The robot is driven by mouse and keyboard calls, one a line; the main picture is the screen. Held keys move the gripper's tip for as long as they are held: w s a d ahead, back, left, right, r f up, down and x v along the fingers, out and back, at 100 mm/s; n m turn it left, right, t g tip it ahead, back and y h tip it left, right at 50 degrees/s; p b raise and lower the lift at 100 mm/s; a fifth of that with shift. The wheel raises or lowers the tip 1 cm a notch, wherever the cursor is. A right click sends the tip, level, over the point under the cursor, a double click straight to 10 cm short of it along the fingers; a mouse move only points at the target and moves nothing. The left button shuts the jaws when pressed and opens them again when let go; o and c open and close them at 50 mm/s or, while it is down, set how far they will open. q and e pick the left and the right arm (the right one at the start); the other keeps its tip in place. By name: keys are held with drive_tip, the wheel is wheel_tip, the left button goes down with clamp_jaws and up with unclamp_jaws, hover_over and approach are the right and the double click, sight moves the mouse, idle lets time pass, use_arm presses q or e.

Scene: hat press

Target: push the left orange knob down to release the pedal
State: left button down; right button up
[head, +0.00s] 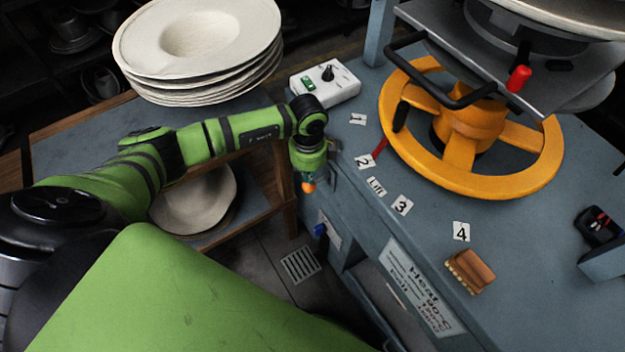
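A small orange knob (308,187) shows at the left front edge of the blue-grey press table, directly below the end of my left arm. My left gripper (309,174) points down over the knob and hides its upper part. I cannot tell whether it touches the knob, and its fingers are too small and covered to tell open from shut. No pedal can be made out. My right gripper is not in view.
A yellow handwheel (470,184) and a raised metal press plate (500,75) stand on the table. A white control box (325,84) is near the left edge. A brush (470,271) lies at the front. Stacked pale hats (198,40) are on a shelf at left.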

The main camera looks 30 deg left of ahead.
use_arm(q)
drive_tip(key=shift+f+b, duration=1.45)
drive_tip(key=shift+f, duration=0.7)
drive_tip(key=shift+r, duration=0.2)
wheel_tip(320, 180, up, 8)
drive_tip(key=p, duration=0.7)
drive_tip(key=shift+p, duration=0.4)
